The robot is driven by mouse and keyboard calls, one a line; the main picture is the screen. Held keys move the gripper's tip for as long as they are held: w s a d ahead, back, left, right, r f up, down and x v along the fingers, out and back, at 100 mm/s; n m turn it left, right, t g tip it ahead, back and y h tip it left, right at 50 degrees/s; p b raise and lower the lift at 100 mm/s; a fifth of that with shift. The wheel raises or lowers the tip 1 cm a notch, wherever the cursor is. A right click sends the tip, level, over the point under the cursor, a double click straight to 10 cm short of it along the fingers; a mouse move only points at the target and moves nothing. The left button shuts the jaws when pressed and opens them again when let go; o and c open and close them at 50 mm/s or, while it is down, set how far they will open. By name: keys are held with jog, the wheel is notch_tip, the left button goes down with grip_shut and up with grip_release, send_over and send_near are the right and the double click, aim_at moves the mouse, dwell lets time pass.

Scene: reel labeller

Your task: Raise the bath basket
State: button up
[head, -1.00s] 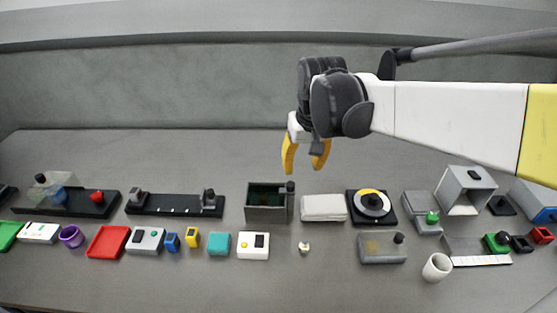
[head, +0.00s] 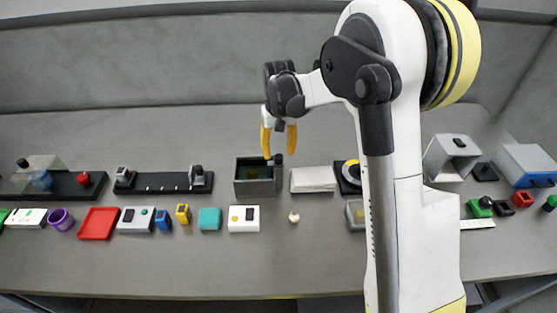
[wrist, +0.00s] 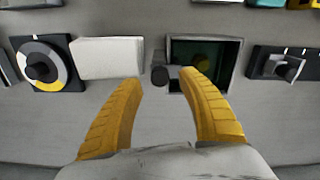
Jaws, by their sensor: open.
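The bath (head: 256,187) is a grey open-topped box with a dark green inside, standing on the table left of the picture's middle. It also shows in the wrist view (wrist: 236,60), upper right. A dark round knob (wrist: 159,75) stands at its side, seemingly the basket's handle; I cannot make out the basket itself inside. My gripper (head: 279,155) is open and points down over the bath's right side. In the wrist view its yellow fingers (wrist: 158,76) stand on either side of the knob, with gaps. I cannot tell how far above it they are.
A white block (head: 313,180) lies right of the bath, and a black dial with a yellow and white ring (wrist: 42,65) beyond it. A black rail (head: 163,184) lies to the left. A white box (head: 244,219) and a teal block (head: 209,219) stand in front.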

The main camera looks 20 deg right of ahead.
jog(key=shift+f, duration=1.35)
grip_shut()
notch_tip(320, 180, up, 7)
jog(key=p, duration=0.3)
jog(key=shift+f, duration=0.1)
grip_release()
